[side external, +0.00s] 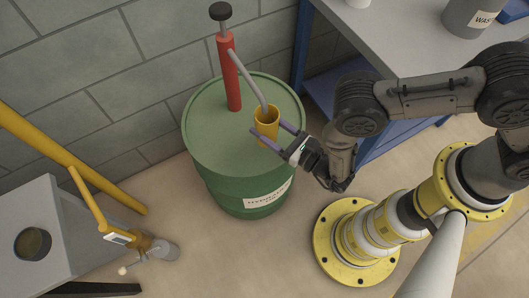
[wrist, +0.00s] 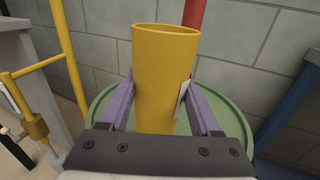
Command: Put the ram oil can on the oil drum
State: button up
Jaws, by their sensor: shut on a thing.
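The ram oil can appears to be the yellow, open-topped, hollow can (side external: 266,114) with a white label on its side; it also fills the middle of the wrist view (wrist: 160,80). My gripper (side external: 268,131) is shut on it, with one purple finger on each side, and the can is close to upright. The green oil drum (side external: 211,135) stands on the floor below it. The can is over the right front part of the drum's lid. Its base is partly hidden by the fingers, so I cannot tell whether it touches the lid.
A red hand pump (side external: 229,75) with a grey curved spout rises from the drum, close behind the can. A grey table (side external: 430,40) with a waste container (side external: 476,17) stands at the back right. A grey bench (side external: 40,210) and a yellow ram (side external: 95,208) are at the left.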

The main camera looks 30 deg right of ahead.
jog(key=shift+s+a+f, duration=0.2)
jog(key=shift+a+f, duration=0.25)
jog(key=shift+f, duration=3.7)
jog(key=shift+f, duration=0.2)
jog(key=o, duration=1.4)
jog(key=shift+r, duration=0.1)
jog(key=shift+s, duration=0.2)
jog(key=v, duration=0.7)
